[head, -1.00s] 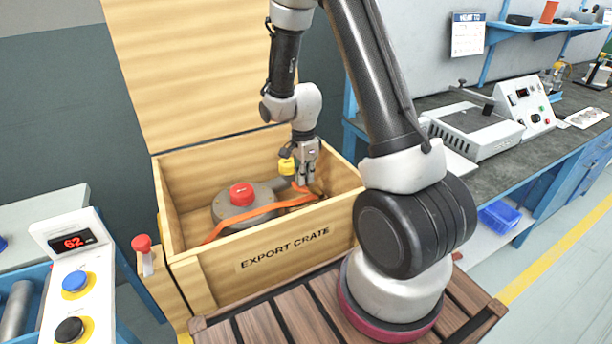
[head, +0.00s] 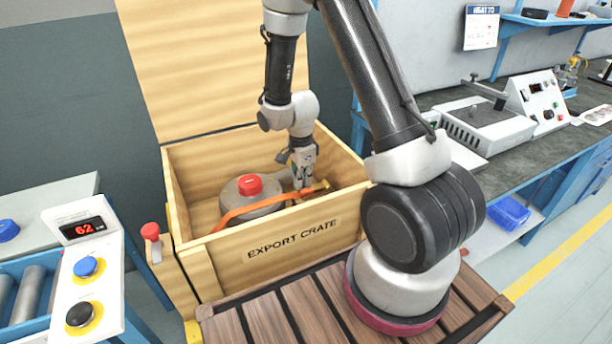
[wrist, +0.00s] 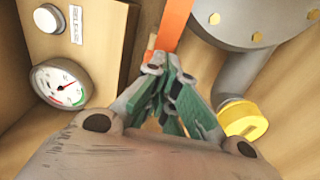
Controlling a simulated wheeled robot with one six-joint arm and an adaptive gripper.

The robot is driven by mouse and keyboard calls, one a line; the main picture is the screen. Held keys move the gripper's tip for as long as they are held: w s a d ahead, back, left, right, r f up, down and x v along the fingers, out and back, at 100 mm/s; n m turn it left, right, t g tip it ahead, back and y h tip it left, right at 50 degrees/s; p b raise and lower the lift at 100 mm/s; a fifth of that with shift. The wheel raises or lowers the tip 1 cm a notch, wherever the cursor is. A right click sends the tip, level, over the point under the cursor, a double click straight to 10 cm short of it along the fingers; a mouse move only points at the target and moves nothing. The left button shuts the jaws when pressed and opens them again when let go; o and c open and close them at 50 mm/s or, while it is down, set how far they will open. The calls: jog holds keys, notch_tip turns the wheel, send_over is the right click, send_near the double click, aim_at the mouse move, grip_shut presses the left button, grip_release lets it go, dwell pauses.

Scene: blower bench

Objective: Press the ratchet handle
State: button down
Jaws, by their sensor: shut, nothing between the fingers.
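My gripper (head: 301,188) is shut and empty, pointing down inside the open crate (head: 205,267). An orange strap (head: 240,213) runs across the crate to the gripper's tips. A small orange-tan piece (head: 319,187), perhaps the ratchet handle, shows just right of the fingers in the head view. In the wrist view the closed fingertips (wrist: 163,68) are at the end of the orange strap (wrist: 174,25), by a small tan-orange part (wrist: 150,48). The fingers hide most of the ratchet, and I cannot tell whether they touch it.
A grey blower (head: 262,208) with a red cap (head: 249,184) sits in the crate. A yellow cap (wrist: 243,120) is close to the right of my fingers in the wrist view. A red-knobbed lever (head: 151,232) stands outside, left.

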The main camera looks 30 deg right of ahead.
jog(key=shift+a+f, duration=0.2)
jog(key=shift+f, duration=0.2)
jog(key=shift+d+r, duration=0.1)
jog(key=shift+d, duration=0.05)
jog(key=shift+d+r, duration=0.3)
jog(key=shift+d, duration=0.25)
